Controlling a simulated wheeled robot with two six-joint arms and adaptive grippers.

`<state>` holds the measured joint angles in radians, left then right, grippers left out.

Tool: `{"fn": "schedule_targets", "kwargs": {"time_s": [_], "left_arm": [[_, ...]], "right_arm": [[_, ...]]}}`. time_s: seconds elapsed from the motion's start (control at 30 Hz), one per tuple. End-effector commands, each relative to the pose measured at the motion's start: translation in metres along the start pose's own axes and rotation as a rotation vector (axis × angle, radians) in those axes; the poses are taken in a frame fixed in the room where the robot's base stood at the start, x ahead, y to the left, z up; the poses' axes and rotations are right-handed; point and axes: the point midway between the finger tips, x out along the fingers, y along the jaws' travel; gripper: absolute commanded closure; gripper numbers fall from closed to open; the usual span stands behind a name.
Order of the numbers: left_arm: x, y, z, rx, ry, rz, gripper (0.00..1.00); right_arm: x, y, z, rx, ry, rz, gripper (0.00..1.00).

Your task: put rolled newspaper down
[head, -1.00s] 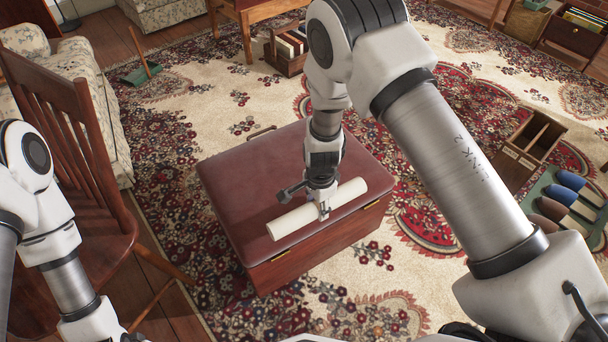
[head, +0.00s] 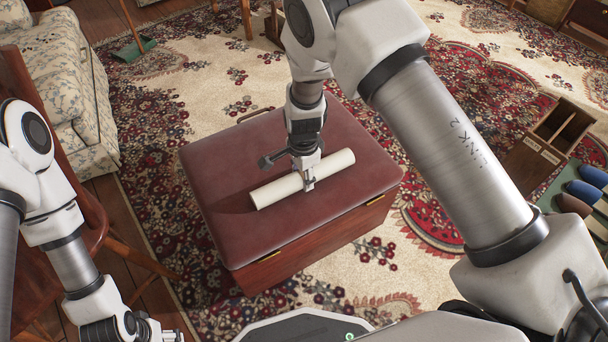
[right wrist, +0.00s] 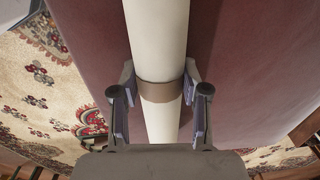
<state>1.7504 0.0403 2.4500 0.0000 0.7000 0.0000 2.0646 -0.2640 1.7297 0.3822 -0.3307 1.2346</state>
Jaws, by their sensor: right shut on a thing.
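The rolled newspaper (head: 275,191) is a cream tube with a brown band round its middle. It lies level across the dark red padded lid of a wooden chest (head: 225,165); I cannot tell whether it rests on the lid or hangs just above it. My right gripper (head: 309,185) is shut on its middle from above. In the right wrist view the gripper's pads (right wrist: 159,97) press both sides of the roll (right wrist: 158,35) at the band. My left gripper (head: 162,331) is low at the left, partly cut off by the frame, away from the chest.
A wooden chair (head: 95,215) and a floral sofa (head: 60,85) stand left of the chest. A wooden box (head: 545,145) and several slippers (head: 582,190) are at the right. The lid is bare around the roll. Patterned carpet surrounds the chest.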

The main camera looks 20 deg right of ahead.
Motion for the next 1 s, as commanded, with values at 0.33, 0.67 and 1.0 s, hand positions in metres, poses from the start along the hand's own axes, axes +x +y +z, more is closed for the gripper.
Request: {"fn": "schedule_targets", "kwargs": {"time_s": [0.33, 0.67, 1.0], "left_arm": [[0.000, 0.000, 0.000, 0.000, 0.000, 0.000, 0.29], [-0.018, 0.000, 0.000, 0.000, 0.000, 0.000, 0.29], [-0.041, 0.000, 0.000, 0.000, 0.000, 0.000, 0.29]], "right_arm": [[0.001, 0.000, 0.000, 0.000, 0.000, 0.000, 0.30], [-0.044, -0.001, 0.000, 0.000, 0.000, -0.003, 0.30], [-0.117, 0.000, 0.000, -0.001, -0.001, 0.000, 0.30]]}}
